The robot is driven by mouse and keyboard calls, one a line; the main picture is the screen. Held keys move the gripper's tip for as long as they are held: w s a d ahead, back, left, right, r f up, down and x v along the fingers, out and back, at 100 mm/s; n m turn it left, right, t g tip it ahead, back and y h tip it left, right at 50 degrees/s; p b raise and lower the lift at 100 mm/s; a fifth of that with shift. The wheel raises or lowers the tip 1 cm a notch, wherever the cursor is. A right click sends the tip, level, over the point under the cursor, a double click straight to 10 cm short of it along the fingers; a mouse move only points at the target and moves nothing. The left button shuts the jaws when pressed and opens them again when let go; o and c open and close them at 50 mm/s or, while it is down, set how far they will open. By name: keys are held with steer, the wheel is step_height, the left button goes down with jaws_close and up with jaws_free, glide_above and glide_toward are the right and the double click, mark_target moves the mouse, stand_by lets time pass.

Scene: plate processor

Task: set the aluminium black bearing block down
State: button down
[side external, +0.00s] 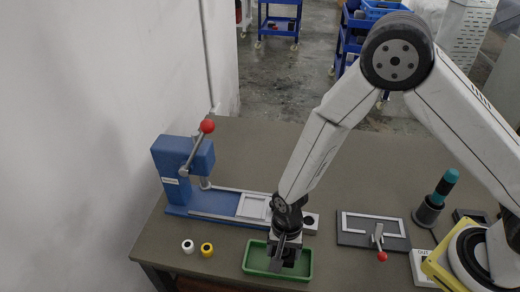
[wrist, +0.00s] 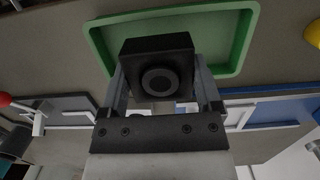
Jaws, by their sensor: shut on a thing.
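The black bearing block (wrist: 160,58) is a dark square block with a round bore, held between the two fingers of my gripper (wrist: 165,88) in the wrist view. In the side view my gripper (side external: 285,256) points down over the green tray (side external: 256,270), and the block is mostly hidden by the fingers and hard to make out there. The tray's green rim (wrist: 240,40) surrounds the block in the wrist view. I cannot tell whether the block touches the tray floor.
A blue press (side external: 186,172) with a red-knobbed lever stands left behind the tray. A white cylinder (side external: 188,246) and a yellow one (side external: 207,249) stand left of the tray. A plate fixture (side external: 355,241) with a red-knobbed clamp and a teal-topped tool (side external: 446,183) are at the right.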

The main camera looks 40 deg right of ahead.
steer(key=shift+w+a+f, duration=0.15)
steer(key=shift+w+f, duration=0.15)
steer(key=shift+f, duration=0.05)
steer(key=shift+f, duration=0.1)
steer(key=shift+w+a+f, duration=0.1)
steer(key=shift+w+f, duration=0.1)
steer(key=shift+f, duration=1.5)
steer(key=shift+f, duration=0.15)
jaws_free()
steer(key=shift+w+d+r, duration=0.15)
steer(key=shift+d+r, duration=0.05)
steer(key=shift+r, duration=1.85)
steer(key=shift+w+d+r, duration=0.15)
steer(key=shift+w+r, duration=0.05)
steer(key=shift+r, duration=1.8)
steer(key=shift+w+d+r, duration=0.15)
steer(key=shift+d+r, duration=0.05)
steer(key=shift+r, duration=1.85)
